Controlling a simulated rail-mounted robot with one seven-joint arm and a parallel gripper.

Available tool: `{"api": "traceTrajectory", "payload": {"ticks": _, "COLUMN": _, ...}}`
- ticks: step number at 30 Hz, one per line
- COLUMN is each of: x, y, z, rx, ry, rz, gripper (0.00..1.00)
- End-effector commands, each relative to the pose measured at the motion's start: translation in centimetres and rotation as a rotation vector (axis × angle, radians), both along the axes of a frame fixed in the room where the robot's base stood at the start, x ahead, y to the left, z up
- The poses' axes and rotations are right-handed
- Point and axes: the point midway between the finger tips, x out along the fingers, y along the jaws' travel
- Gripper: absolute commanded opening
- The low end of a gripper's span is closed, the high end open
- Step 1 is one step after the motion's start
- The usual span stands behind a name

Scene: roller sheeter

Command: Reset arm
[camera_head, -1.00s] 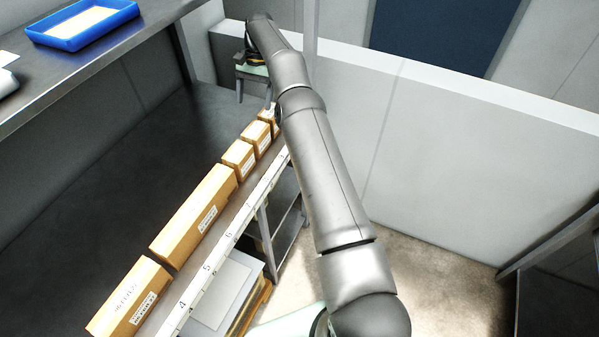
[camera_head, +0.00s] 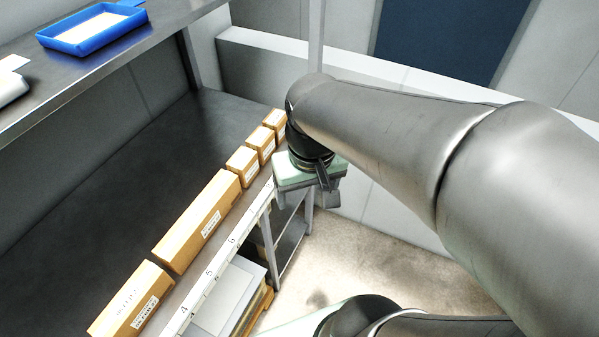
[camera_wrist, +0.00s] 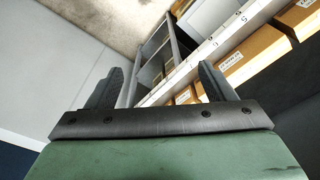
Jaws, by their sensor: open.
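My gripper (camera_wrist: 157,85) shows in the wrist view with its two dark fingers spread apart and nothing between them. In the head view my gripper (camera_head: 329,197) hangs below the green wrist plate, just right of the shelf's front edge and near the small boxes. My arm is bent and fills the right half of the head view. The fingertips are partly hidden there.
Several brown cardboard boxes (camera_head: 198,221) stand in a row along the metal shelf (camera_head: 120,185), behind a numbered strip (camera_head: 212,280). A blue tray (camera_head: 93,30) sits on the upper shelf. A pale wall (camera_head: 270,62) stands behind. The floor (camera_head: 335,270) below is clear.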

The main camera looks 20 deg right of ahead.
Motion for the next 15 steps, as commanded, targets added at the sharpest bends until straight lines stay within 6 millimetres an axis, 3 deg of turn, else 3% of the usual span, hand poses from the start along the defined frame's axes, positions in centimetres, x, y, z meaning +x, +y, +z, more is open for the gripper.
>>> {"api": "traceTrajectory", "payload": {"ticks": 1, "x": -1.4, "y": 0.0, "z": -0.7, "rx": 0.000, "ry": -0.008, "rz": 0.011, "gripper": 0.76}}
{"api": "traceTrajectory", "payload": {"ticks": 4, "x": -2.7, "y": -0.1, "z": -1.5, "rx": 0.001, "ry": -0.016, "rz": 0.026, "gripper": 0.76}}
{"api": "traceTrajectory", "payload": {"ticks": 15, "x": -3.0, "y": -0.1, "z": -2.5, "rx": 0.001, "ry": -0.013, "rz": 0.029, "gripper": 0.76}}
